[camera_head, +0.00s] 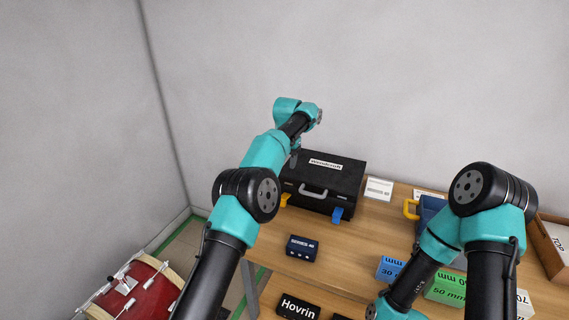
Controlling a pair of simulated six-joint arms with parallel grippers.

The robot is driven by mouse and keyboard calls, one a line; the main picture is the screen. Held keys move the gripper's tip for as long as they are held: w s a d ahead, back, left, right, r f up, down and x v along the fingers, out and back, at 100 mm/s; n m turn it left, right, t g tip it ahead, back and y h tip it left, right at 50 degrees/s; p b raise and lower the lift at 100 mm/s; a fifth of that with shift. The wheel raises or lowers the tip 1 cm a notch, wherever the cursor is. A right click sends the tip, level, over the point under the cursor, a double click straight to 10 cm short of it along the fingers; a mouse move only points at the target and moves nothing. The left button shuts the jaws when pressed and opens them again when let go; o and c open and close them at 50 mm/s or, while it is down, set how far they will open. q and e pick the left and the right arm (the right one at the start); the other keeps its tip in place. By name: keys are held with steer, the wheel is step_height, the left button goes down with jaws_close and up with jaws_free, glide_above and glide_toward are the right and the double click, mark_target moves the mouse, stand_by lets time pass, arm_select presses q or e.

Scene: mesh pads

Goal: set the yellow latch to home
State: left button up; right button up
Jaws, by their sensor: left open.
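The yellow latch (285,200) is on the lower left of the front of a black case (325,177). It looks small here and its exact setting cannot be read. A blue latch (337,214) is on the right of the same front, and a grey handle (313,191) lies between them. The case is closed and stands on the wooden table. My left gripper (294,158) is above the left end of the case, apart from the yellow latch, open and mostly hidden behind my arm. My right gripper is not visible; my right arm bends down to the bottom edge.
A dark blue box (302,248) stands in front of the case. A blue box (391,269), a green box (446,289) and a blue item with a yellow handle (411,209) are to the right. A black Hovrin box (298,307) is below. A red drum (134,293) stands at lower left.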

mark_target(284, 200)
arm_select(q)
steer(key=shift+r, duration=0.1)
steer(key=shift+s+a+t, duration=0.2)
steer(key=shift+s+t, duration=0.15)
steer(key=shift+s, duration=0.15)
steer(key=shift+s+a+t, duration=0.15)
steer(key=shift+s+t, duration=0.2)
steer(key=shift+s, duration=0.15)
step_height(284, 200, down, 17)
steer(key=shift+f, duration=0.2)
stand_by(0.5)
steer(key=shift+c, duration=0.4)
steer(key=c, duration=0.8)
